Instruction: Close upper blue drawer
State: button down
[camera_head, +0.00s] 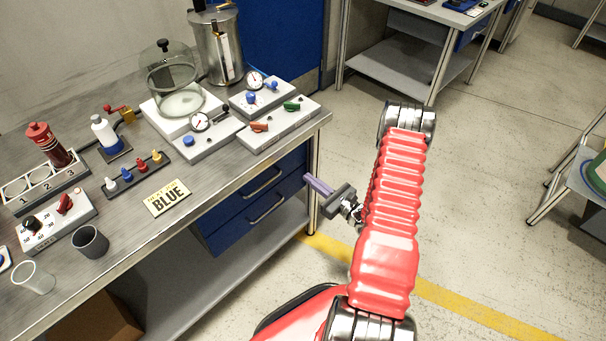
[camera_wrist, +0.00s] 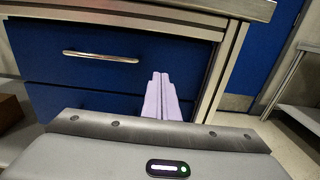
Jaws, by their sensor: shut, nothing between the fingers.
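The upper blue drawer (camera_head: 246,193) is under the right end of the workbench, directly below the tabletop. Its blue front (camera_wrist: 60,52) and metal bar handle (camera_wrist: 100,57) show in the wrist view. It looks nearly level with the frame; I cannot tell whether it stands slightly out. The lower blue drawer (camera_head: 247,225) is beneath it. My gripper (camera_head: 318,186) is to the right of the drawers, with its purple fingers together and empty. In the wrist view, the fingers (camera_wrist: 162,97) point toward the right part of the drawer fronts. No contact is visible.
The workbench top (camera_head: 140,232) holds a bell jar (camera_head: 172,85), a metal canister (camera_head: 216,45), switch boxes and a yellow "BLUE" sign (camera_head: 168,197). A metal bench leg (camera_head: 312,195) stands beside the drawers. The floor to the right is open, with a yellow stripe (camera_head: 480,312).

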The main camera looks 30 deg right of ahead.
jog(key=v, duration=0.3)
jog(key=shift+s, duration=0.4)
dwell(0.3)
